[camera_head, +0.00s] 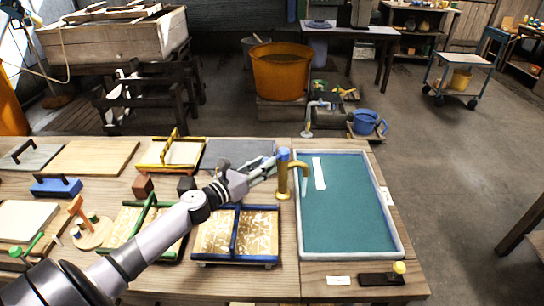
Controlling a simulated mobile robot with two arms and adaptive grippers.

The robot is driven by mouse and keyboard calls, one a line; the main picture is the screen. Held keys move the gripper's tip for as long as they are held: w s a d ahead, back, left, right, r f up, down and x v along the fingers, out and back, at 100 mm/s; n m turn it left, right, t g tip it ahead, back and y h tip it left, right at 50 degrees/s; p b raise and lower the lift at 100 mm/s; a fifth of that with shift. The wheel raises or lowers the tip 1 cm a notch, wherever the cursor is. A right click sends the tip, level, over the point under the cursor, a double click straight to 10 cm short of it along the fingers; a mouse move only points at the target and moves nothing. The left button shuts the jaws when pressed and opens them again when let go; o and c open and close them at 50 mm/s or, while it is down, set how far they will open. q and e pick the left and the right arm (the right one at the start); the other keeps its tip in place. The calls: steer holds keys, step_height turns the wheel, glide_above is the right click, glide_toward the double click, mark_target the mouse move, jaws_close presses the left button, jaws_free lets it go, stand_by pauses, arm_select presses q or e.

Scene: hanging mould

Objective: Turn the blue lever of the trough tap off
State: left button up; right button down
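The tap (283,180) is a brass-yellow post with a curved spout at the left edge of the trough (393,228). The blue lever (283,154) sits on top of the tap. The trough is a shallow grey-rimmed basin with a teal inside. A white upright strip (319,174) shows in it near the spout; I cannot tell whether it is water. My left gripper (272,165) reaches in from the left, its fingertips just left of the lever and tap top. Its fingers look apart with nothing between them. Whether they touch the lever is unclear. My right gripper is not in view.
Framed moulds (237,250) lie left of the trough, under my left arm. A dark object (382,280) lies at the front edge.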

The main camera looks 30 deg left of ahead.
arm_select(q)
steer(key=x, duration=0.2)
steer(key=shift+w+d+r, duration=0.1)
steer(key=shift+w+d, duration=0.05)
steer(key=shift+w, duration=0.5)
steer(key=shift+w+d, duration=0.15)
steer(key=shift+w, duration=0.1)
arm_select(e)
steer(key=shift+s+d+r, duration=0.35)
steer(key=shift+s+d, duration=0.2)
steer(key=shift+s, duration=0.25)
arm_select(q)
jaws_close()
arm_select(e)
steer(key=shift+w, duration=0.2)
arm_select(q)
steer(key=shift+w+f, duration=0.1)
steer(key=shift+f, duration=0.1)
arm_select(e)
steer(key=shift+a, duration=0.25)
